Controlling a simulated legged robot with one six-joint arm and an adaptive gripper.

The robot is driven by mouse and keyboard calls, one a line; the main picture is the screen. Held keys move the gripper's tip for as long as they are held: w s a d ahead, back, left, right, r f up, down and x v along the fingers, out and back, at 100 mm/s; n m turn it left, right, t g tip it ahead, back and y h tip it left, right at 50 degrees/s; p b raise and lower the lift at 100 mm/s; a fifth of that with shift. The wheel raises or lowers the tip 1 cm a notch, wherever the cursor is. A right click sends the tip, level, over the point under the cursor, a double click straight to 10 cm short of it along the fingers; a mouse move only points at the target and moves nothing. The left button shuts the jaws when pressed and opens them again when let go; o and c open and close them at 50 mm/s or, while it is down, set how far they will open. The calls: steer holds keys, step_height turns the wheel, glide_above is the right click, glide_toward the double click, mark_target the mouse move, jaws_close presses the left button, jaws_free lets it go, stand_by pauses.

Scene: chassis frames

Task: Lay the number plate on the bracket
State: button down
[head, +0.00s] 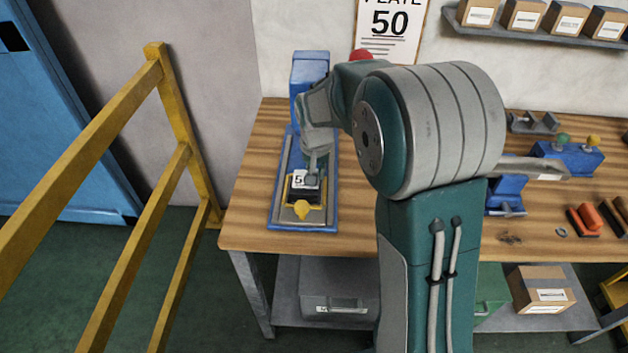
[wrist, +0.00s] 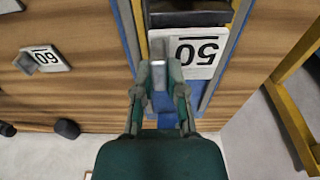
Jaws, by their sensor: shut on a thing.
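The white number plate marked 50 (wrist: 203,50) shows upside down in the wrist view, and partly in the head view (head: 299,179). My gripper (wrist: 160,77) is shut on the plate near one edge; it also shows in the head view (head: 314,171), pointing down.
Another plate, marked 60 (wrist: 46,59), lies apart on the wooden bench (head: 251,201). A wall sign reads PLATE 50 (head: 390,27). A yellow railing (head: 120,115) stands left of the bench.

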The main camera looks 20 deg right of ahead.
steer(key=shift+w+f, duration=0.4)
steer(key=shift+f, duration=0.1)
steer(key=shift+w+a+f, duration=0.1)
steer(key=shift+w+f, duration=0.05)
steer(key=shift+f, duration=1.5)
steer(key=shift+f, duration=0.15)
steer(key=c, duration=0.7)
jaws_free()
